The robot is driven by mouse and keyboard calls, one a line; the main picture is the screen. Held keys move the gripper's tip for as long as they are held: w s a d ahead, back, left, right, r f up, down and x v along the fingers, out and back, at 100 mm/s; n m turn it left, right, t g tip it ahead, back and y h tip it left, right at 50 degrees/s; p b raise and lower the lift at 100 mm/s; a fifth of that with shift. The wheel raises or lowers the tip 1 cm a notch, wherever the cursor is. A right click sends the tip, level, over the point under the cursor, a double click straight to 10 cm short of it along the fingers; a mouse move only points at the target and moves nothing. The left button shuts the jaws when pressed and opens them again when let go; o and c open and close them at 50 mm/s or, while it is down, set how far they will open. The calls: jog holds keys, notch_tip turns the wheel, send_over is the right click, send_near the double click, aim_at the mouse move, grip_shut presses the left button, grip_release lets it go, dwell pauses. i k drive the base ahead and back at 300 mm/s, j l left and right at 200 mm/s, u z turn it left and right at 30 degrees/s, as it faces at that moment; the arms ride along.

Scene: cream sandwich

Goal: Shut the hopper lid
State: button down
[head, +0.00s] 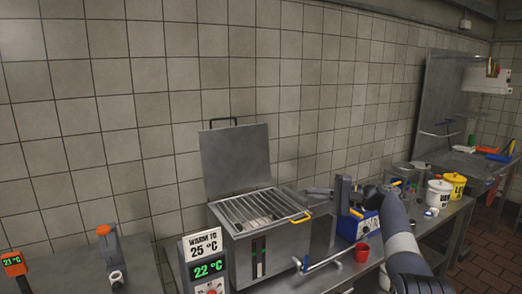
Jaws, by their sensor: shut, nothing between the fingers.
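The hopper (297,245) is a grey metal box on the counter, with a barred grate (255,208) across its open top. Its lid (236,163) is a flat grey plate standing upright and open at the back, near the tiled wall. A dark handle (222,121) is on the lid's top edge. My arm comes in from the lower right. My gripper (311,191) is to the right of the lid and apart from it, just beyond the hopper's right rear corner. It is shut and empty; its fingertips are small in this view.
A "WARM TO 25 °C" sign (203,244) stands above a 22 °C display (209,267) at front left. A red cup (362,252) and a blue box (357,226) stand right of the hopper. Space above the grate looks clear.

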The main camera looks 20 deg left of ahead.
aim_at(235, 158)
jog(key=i+l+u, duration=0.2)
jog(key=i+u, duration=0.25)
jog(key=i+l+u, duration=0.55)
jog(key=i+l, duration=1.2)
jog(key=l, duration=0.15)
